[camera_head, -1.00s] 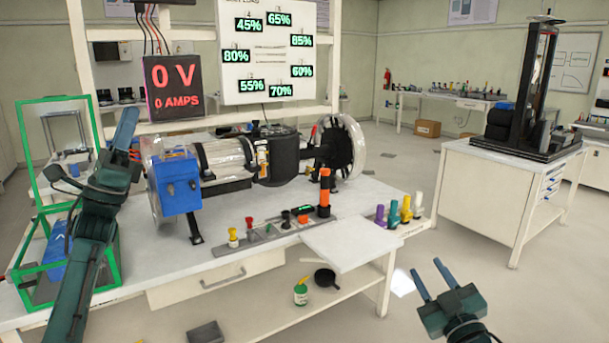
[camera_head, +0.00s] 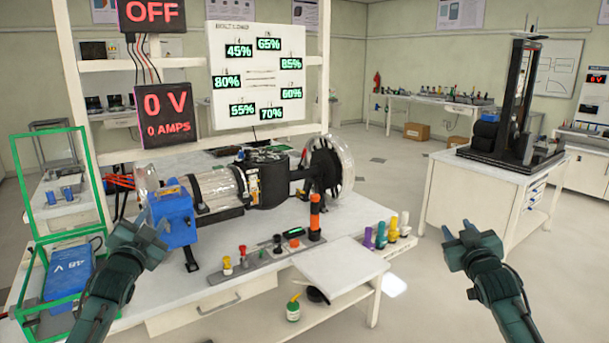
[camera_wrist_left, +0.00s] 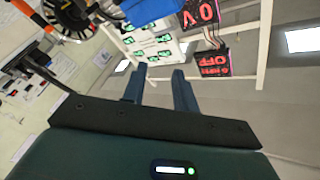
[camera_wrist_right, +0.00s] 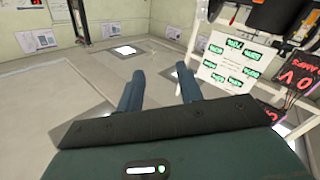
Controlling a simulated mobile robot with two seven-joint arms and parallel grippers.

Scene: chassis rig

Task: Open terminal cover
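The likely terminal cover is a blue box (camera_head: 178,222) on the left end of the clear-cased motor assembly (camera_head: 218,186) on the bench. I cannot tell whether it is open. A blue part also shows at the top of the left wrist view (camera_wrist_left: 150,8). My left gripper (camera_head: 152,220) is at the box's left side, partly in front of it; its fingers are apart and empty. I cannot tell whether it touches the box. My right gripper (camera_head: 456,228) is open and empty, right of the bench and away from the motor.
A green frame (camera_head: 50,240) around a blue battery (camera_head: 68,280) stands left of my left arm. A tool strip (camera_head: 262,255) with coloured knobs and an orange-black cylinder (camera_head: 315,218) stand in front of the motor. Display panels (camera_head: 166,112) hang behind.

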